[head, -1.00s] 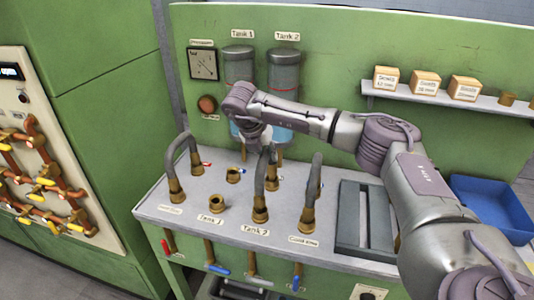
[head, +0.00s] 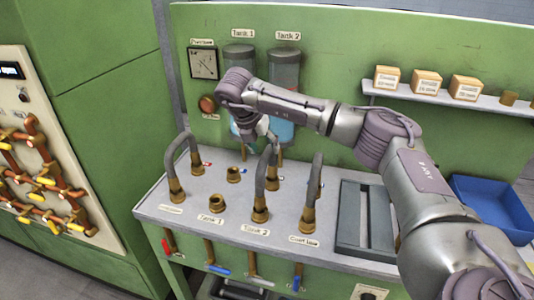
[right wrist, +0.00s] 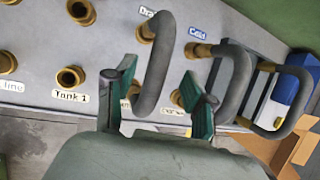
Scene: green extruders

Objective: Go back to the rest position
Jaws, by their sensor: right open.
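My right arm reaches over the grey worktop (head: 190,228) from the right in the head view. Its gripper (head: 268,137) is small there, in front of the tanks and above the hoses. In the right wrist view my right gripper (right wrist: 160,97) has its two green fingers apart. A grey bent hose (right wrist: 157,68) appears between them, but I cannot tell its distance; nothing looks gripped. Another hose (right wrist: 238,70) stands to the right of the fingers. My left gripper is not in view.
Brass fittings and bent hoses (head: 173,170) rise from the worktop. Tank 1 (head: 240,65) and Tank 2 (head: 284,70) hang on the green wall behind. A blue bin (head: 490,205) is at right, below a shelf (head: 430,103) with small boxes. A pipe panel (head: 60,150) is at left.

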